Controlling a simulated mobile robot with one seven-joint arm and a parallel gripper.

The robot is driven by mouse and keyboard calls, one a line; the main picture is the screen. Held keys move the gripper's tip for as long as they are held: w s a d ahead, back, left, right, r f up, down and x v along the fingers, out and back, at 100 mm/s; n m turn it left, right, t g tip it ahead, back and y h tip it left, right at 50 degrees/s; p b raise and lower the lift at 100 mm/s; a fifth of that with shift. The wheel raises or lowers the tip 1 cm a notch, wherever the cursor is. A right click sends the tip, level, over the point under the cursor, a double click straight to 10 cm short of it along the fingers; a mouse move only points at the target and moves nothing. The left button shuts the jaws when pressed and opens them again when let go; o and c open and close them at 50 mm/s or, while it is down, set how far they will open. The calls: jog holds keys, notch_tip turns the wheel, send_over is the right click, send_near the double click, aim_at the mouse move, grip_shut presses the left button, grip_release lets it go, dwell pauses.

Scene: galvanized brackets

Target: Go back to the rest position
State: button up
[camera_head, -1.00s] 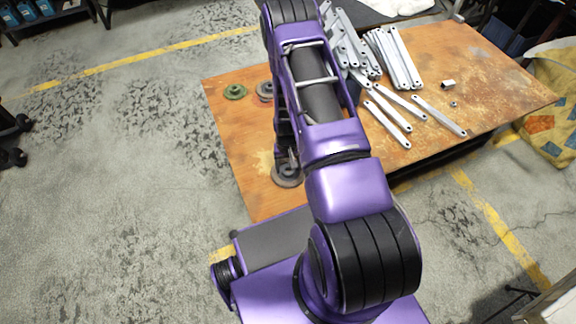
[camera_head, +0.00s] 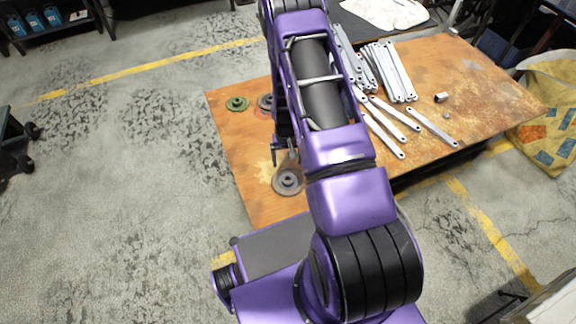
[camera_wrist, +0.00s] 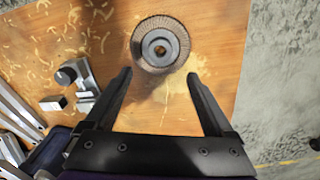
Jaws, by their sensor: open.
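My gripper (camera_wrist: 158,76) is open and empty in the wrist view, its two black fingers spread apart. A round abrasive disc (camera_wrist: 138,42) with a grey hub lies on the wooden table top just beyond the fingertips, and nothing is between the fingers. In the head view my gripper (camera_head: 281,154) shows partly, behind my arm, over the near left part of the table (camera_head: 245,150). The grey disc (camera_head: 288,182) lies just below it there, apart from the fingers. My purple arm reaches over the table and hides part of it.
Galvanized brackets (camera_head: 388,72) lie stacked on the table, with several loose flat ones (camera_head: 432,127) nearby. A green disc (camera_head: 237,104) and another disc (camera_head: 265,102) lie at the left. A small metal piece (camera_head: 441,97) lies at the right. The floor left of the table is clear.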

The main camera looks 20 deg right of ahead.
jog(key=shift+r, duration=0.8)
jog(key=shift+w, duration=0.1)
